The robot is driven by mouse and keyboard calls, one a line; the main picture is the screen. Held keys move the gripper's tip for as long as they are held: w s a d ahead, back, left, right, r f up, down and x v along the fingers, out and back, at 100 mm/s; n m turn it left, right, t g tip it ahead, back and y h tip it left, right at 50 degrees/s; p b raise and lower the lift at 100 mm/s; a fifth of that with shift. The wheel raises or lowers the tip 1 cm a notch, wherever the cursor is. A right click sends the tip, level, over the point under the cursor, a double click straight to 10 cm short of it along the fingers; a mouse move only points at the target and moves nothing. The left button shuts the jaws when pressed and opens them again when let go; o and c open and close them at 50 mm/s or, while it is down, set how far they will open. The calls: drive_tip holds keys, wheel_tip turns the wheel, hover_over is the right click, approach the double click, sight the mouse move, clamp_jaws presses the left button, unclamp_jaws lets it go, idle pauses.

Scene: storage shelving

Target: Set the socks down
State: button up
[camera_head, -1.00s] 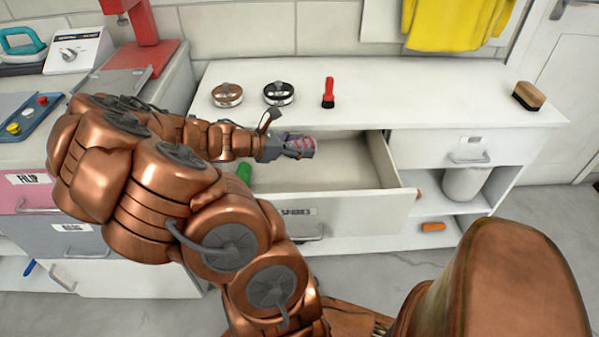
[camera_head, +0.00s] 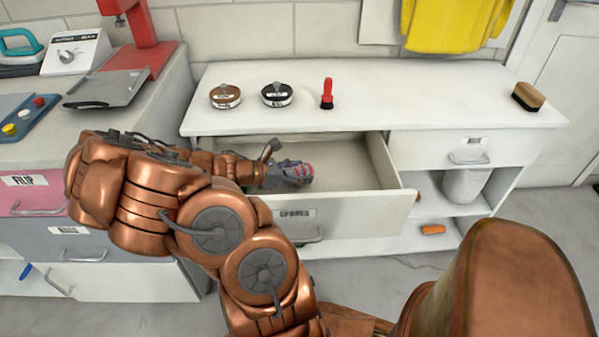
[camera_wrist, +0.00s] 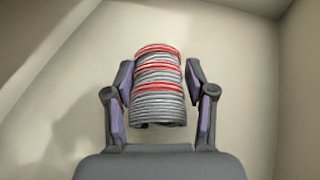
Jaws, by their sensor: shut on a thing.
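The socks (camera_wrist: 158,88) are a rolled grey bundle with red stripes, in the middle of the wrist view. My gripper (camera_wrist: 160,95) has a finger on each side of the bundle and is shut on it. In the head view, the socks (camera_head: 302,172) show at the tip of my gripper (camera_head: 294,174), inside the open drawer labelled SPARES (camera_head: 350,218). Pale drawer walls surround the bundle in the wrist view. I cannot tell whether the socks touch the drawer floor.
The drawer's right part (camera_head: 360,170) is clear.

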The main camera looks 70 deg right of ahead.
sight(287, 172)
drive_tip(key=shift+f, duration=0.6)
drive_tip(key=o, duration=1.2)
drive_tip(key=shift+c, duration=0.2)
drive_tip(key=shift+r, duration=0.55)
drive_tip(key=shift+p+v, duration=0.35)
drive_tip(key=shift+v, duration=3.45)
